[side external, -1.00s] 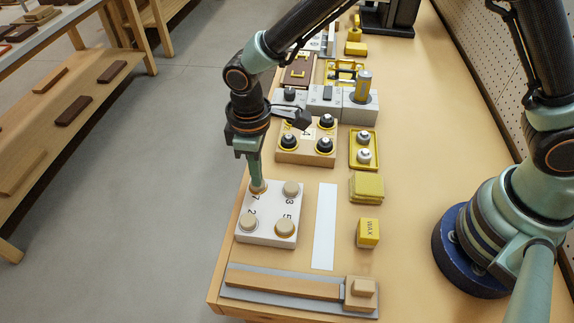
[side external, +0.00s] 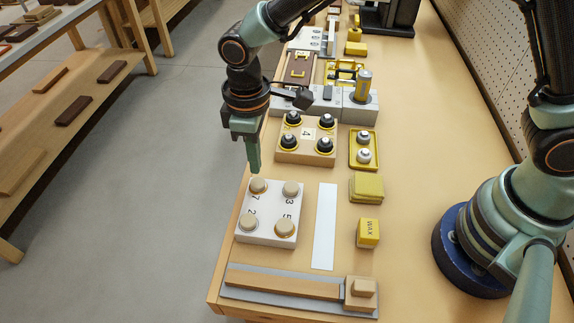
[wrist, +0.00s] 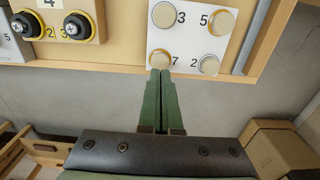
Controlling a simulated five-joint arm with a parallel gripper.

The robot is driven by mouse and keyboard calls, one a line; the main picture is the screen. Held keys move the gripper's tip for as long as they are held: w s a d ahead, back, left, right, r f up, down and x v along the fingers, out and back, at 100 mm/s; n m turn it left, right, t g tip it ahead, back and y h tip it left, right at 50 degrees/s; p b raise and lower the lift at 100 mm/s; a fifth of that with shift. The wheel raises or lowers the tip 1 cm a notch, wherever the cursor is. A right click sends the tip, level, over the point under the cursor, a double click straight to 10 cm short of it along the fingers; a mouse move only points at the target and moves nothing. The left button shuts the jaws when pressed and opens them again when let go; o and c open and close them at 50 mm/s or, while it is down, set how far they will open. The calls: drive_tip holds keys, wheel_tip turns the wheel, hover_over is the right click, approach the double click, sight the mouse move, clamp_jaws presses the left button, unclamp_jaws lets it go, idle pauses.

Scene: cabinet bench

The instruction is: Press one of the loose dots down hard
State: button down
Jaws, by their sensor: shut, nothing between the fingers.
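A white block (side external: 268,207) carries several round beige dots, each beside a printed number. The dot by 7 (side external: 258,186) is at the far left corner, the dot by 3 (side external: 290,188) far right, the dot by 2 (side external: 249,222) near left, the dot by 5 (side external: 285,228) near right. My gripper (side external: 255,171) is shut and empty, its tips just above and behind the 7 dot. In the wrist view the fingertips (wrist: 159,72) lie right beside the 7 dot (wrist: 160,58). I cannot tell how firmly each dot sits.
A wooden block with black knobs (side external: 307,141) stands behind the white block. A yellow tray (side external: 352,151), yellow cloths (side external: 366,187) and a wax block (side external: 368,232) are to the right. A white strip (side external: 324,226) lies beside the dots. A wooden slider (side external: 283,282) is in front.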

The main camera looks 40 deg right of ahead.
wheel_tip(320, 180, up, 7)
idle(0.8)
drive_tip(key=shift+r, duration=0.1)
drive_tip(key=d+r+m+t, duration=0.1)
drive_tip(key=d+r+m, duration=0.1)
drive_tip(key=d+r, duration=0.3)
drive_tip(key=d+r+m+t, duration=0.1)
drive_tip(key=d+r+m, duration=0.1)
drive_tip(key=d, duration=0.5)
drive_tip(key=s+d+r+m+t, duration=0.2)
drive_tip(key=s+d+m, duration=0.3)
drive_tip(key=d, duration=0.8)
drive_tip(key=shift+s+d+t, duration=0.15)
drive_tip(key=shift+s+t, duration=0.65)
drive_tip(key=shift+s, duration=0.15)
